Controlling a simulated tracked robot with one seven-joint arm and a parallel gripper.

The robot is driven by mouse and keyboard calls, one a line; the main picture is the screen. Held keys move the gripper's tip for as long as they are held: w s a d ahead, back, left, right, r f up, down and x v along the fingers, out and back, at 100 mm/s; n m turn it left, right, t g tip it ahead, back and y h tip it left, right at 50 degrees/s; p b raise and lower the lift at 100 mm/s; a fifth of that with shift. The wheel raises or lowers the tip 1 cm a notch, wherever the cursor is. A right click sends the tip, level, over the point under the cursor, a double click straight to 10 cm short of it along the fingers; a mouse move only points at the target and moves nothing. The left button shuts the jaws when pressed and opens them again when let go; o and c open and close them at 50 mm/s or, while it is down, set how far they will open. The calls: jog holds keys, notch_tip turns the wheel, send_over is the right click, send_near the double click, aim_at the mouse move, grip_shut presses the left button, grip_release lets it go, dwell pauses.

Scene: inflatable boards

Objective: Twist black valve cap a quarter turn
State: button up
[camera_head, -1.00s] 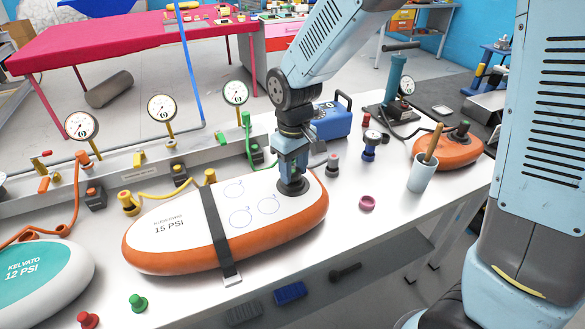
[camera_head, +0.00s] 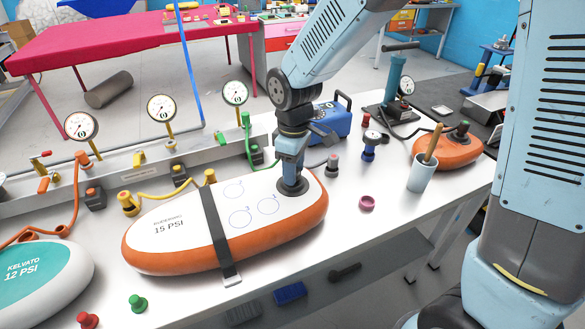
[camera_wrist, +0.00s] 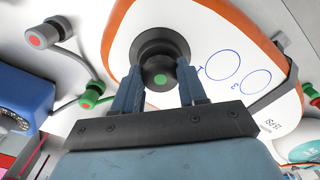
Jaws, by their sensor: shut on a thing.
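The black valve cap (camera_wrist: 160,76) has a green dot on top and sits in a dark round valve base on the white-and-orange inflatable board (camera_head: 268,238) marked 15 PSI. In the wrist view my gripper (camera_wrist: 160,84) points down with one finger on each side of the cap, shut on it. In the head view my gripper (camera_head: 291,180) is over the dark valve base at the board's right end, and its fingers hide the cap. Circles drawn on the board lie beside the valve.
A dark strap (camera_head: 219,238) crosses the board. Gauges (camera_head: 161,108) line a rail behind. Green and red caps lie at the front left.

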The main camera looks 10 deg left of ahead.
jog(key=n, duration=0.4)
jog(key=shift+w, duration=0.1)
jog(key=shift+n, duration=0.5)
jog(key=n, duration=0.5)
jog(key=shift+r, duration=0.15)
jog(key=shift+r, duration=1.6)
jog(key=shift+r, duration=0.1)
